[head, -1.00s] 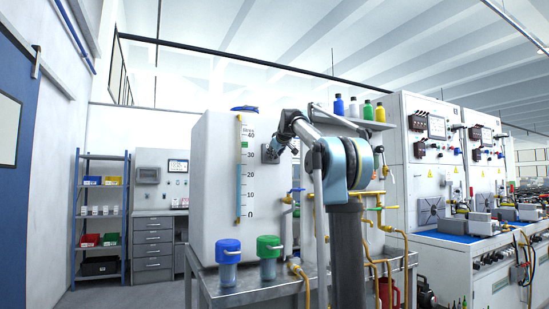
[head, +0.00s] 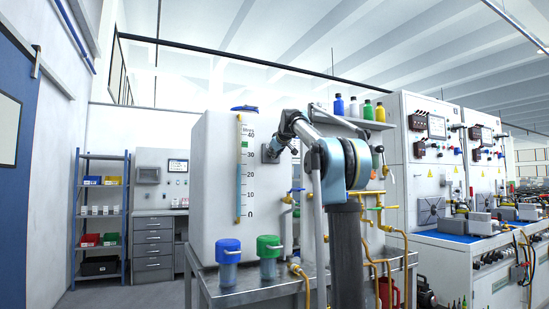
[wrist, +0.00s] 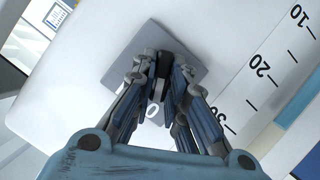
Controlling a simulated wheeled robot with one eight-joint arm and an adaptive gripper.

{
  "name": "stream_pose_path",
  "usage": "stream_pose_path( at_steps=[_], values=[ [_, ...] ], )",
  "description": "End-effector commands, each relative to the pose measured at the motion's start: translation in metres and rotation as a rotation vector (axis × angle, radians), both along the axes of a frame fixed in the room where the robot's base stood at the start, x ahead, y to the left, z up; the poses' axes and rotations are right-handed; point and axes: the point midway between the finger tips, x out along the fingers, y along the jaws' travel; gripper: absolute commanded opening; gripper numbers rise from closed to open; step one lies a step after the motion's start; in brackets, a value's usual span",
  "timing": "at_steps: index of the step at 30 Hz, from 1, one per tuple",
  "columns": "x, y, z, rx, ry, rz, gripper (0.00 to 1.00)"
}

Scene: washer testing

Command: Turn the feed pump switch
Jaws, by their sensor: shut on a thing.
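The feed pump switch shows in the wrist view as a dark knob (wrist: 163,64) on a square grey plate (wrist: 122,62). The plate is fixed to the front of a white tank (wrist: 220,25) and looks turned in the picture because the wrist is rolled. My gripper (wrist: 160,82) is shut on the knob, with its fingers on both sides of it.
A level scale (head: 239,190) is on the tank, left of the switch. A blue-topped jar (head: 228,262) and a green-topped jar (head: 268,257) stand on the metal table (head: 255,295) below. Yellow pipes (head: 382,270) run right of my arm. Bottles (head: 353,107) stand on a shelf above.

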Motion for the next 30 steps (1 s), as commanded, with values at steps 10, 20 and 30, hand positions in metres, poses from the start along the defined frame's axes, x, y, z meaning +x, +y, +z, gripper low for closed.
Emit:
stream_pose_path(
  at_steps=[10,20,30],
  values=[
    [0.0010,-0.0029,0.0007,0.214,0.089,-0.002,0.00],
    [0.0022,-0.0051,0.0010,0.504,0.207,-0.001,0.00],
    [0.0029,-0.0080,0.0006,0.765,0.312,-0.002,0.00]
  ],
)
